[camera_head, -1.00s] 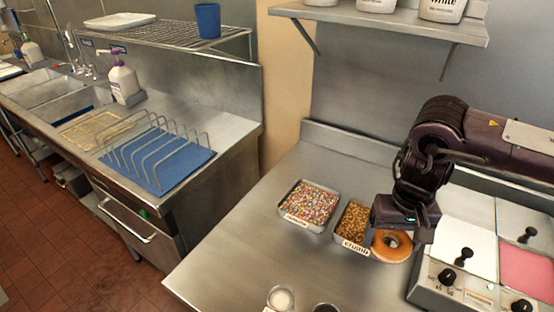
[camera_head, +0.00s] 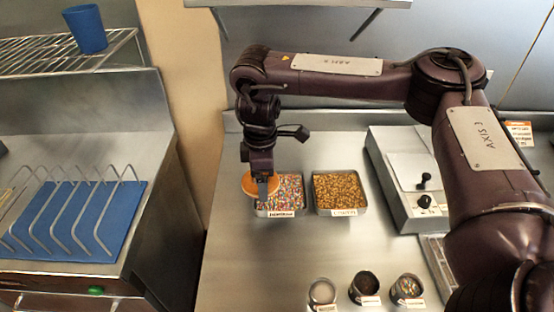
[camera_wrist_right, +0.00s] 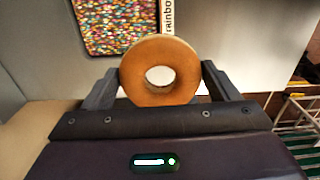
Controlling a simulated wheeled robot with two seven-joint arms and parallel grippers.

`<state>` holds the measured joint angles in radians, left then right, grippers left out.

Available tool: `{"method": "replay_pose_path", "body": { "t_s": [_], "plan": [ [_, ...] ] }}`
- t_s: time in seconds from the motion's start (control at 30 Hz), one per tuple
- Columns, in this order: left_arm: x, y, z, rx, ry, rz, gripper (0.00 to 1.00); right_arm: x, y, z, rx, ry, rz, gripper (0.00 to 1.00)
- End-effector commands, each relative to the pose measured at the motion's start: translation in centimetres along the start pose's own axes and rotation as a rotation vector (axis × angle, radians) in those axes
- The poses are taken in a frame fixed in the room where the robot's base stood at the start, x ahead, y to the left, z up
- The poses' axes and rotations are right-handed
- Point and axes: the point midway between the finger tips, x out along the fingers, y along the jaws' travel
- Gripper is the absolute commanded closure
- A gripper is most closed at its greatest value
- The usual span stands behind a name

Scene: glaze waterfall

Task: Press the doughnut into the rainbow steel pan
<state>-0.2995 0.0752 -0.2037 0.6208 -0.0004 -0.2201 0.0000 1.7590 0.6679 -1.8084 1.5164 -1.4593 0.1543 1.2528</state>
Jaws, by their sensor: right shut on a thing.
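The doughnut (camera_head: 250,187) is a plain golden-brown ring. My right gripper (camera_head: 262,188) is shut on it, and in the right wrist view the doughnut (camera_wrist_right: 160,72) sits between the two fingers. The rainbow steel pan (camera_head: 299,196) holds multicoloured sprinkles and stands on the steel counter. In the head view the doughnut overlaps the pan's left side; its height above the pan is hard to tell. In the right wrist view the pan (camera_wrist_right: 80,45) shows beyond the doughnut, its label partly cut off. My left gripper is not in view.
A crumb pan (camera_head: 339,209) stands just right of the rainbow pan. Several small cups (camera_head: 364,286) stand at the front of the counter. A warmer unit with knobs (camera_head: 400,180) is at the right. A blue mat with a wire rack (camera_head: 85,215) lies on the left counter.

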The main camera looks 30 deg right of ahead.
Motion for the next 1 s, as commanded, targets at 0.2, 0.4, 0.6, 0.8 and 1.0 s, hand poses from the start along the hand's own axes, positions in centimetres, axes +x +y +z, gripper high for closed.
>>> {"method": "replay_pose_path", "body": {
  "t_s": [0.2, 0.4, 0.6, 0.8, 1.0],
  "plan": [
    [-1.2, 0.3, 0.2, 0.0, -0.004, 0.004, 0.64, 0.2, 2.1, 0.3, -0.458, 0.0, -0.002, 0.41],
    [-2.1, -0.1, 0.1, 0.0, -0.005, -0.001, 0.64, 0.8, 3.9, 1.0, -0.886, 0.0, -0.003, 0.41],
    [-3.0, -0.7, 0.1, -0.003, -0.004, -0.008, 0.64, 1.6, 5.4, 2.0, -1.312, 0.001, -0.003, 0.41],
    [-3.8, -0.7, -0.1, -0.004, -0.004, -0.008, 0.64, 2.5, 6.6, 3.1, -1.712, 0.002, -0.003, 0.41],
    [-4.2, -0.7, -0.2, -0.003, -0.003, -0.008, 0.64, 3.2, 7.3, 4.0, -1.981, 0.0, -0.002, 0.41]
  ]
}}
